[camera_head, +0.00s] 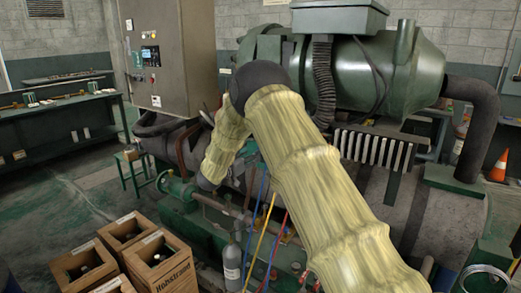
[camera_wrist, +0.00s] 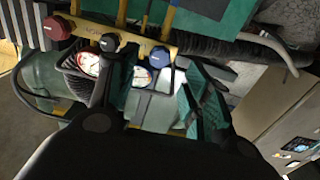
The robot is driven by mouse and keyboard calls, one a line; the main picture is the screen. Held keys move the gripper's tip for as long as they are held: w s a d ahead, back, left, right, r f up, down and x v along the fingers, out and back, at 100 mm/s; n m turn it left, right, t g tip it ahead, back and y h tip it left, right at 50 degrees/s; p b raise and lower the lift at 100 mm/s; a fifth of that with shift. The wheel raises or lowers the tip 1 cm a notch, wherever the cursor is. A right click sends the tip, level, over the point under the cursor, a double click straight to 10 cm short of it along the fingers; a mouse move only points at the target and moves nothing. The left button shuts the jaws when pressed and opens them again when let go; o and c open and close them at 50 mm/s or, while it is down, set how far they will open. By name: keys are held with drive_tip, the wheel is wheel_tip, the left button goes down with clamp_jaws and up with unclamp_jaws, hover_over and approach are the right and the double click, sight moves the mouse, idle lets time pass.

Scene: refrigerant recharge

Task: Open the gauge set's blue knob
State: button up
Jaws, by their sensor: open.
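In the wrist view the gauge set's blue knob (camera_wrist: 159,57) sits at the right end of a yellow bar (camera_wrist: 134,36). A dark knob (camera_wrist: 109,42) and a red knob (camera_wrist: 57,27) sit to its left. Two round dials, one on the left (camera_wrist: 88,64) and one on the right (camera_wrist: 141,77), show beside the knobs. My gripper (camera_wrist: 152,80) is open and empty. In the head view my sleeved arm hides the gripper and the gauge set.
Blue (camera_head: 262,188), yellow (camera_head: 260,240) and red (camera_head: 274,250) hoses hang beside my arm. A grey cylinder (camera_head: 232,264) stands below. Wooden crates (camera_head: 158,262) stand at lower left. A large green machine (camera_head: 390,72) and a grey control cabinet (camera_head: 165,55) are behind.

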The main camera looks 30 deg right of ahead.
drive_tip(key=p+x, duration=0.1)
drive_tip(key=x, duration=0.7)
drive_tip(key=c, duration=1.1)
